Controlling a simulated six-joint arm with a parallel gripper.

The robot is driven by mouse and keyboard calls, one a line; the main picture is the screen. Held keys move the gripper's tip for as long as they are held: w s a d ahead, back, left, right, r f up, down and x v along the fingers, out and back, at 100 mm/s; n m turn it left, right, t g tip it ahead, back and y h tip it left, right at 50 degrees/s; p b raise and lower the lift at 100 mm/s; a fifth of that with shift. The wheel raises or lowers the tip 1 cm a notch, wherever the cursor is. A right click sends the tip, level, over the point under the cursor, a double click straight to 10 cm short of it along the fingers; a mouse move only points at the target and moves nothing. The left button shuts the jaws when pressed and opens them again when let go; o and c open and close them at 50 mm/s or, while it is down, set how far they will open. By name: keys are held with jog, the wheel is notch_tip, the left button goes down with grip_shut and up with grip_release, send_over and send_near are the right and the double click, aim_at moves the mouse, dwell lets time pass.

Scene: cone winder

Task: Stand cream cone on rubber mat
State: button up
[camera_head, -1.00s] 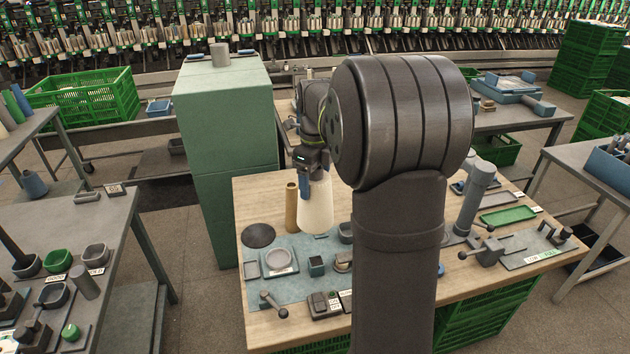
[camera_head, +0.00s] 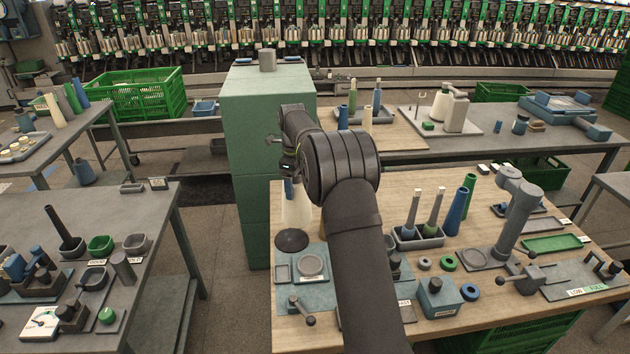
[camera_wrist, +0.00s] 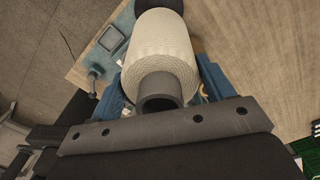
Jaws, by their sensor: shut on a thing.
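The cream cone (camera_head: 297,210) hangs upright below my gripper (camera_head: 288,187), which is shut on its upper end. The round black rubber mat (camera_head: 291,240) lies on the wooden bench just below the cone's wide end in the head view. I cannot tell whether the two touch. In the wrist view the cream cone (camera_wrist: 160,45) sits between the blue fingers of my gripper (camera_wrist: 170,80), with its grey tube end toward the camera. A dark part of the rubber mat (camera_wrist: 150,5) shows beyond the cone's far end.
A blue-grey pad with a round grey dish (camera_head: 312,264) lies in front of the mat. A tall green cabinet (camera_head: 245,150) stands close on the left. My arm hides part of the bench. A grey tray (camera_head: 418,237) with several bobbins stands to the right.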

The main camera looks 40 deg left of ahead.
aim_at(289, 205)
jog(key=shift+s+a+f+n, duration=0.15)
jog(key=shift+a+f, duration=0.2)
jog(key=shift+a, duration=0.2)
jog(key=shift+s+a+f+n, duration=0.15)
jog(key=shift+a+f, duration=0.15)
jog(key=shift+a, duration=0.25)
jog(key=shift+a+f, duration=0.2)
jog(key=shift+f, duration=2.1)
jog(key=shift+f, duration=1.45)
jog(key=shift+f, duration=0.3)
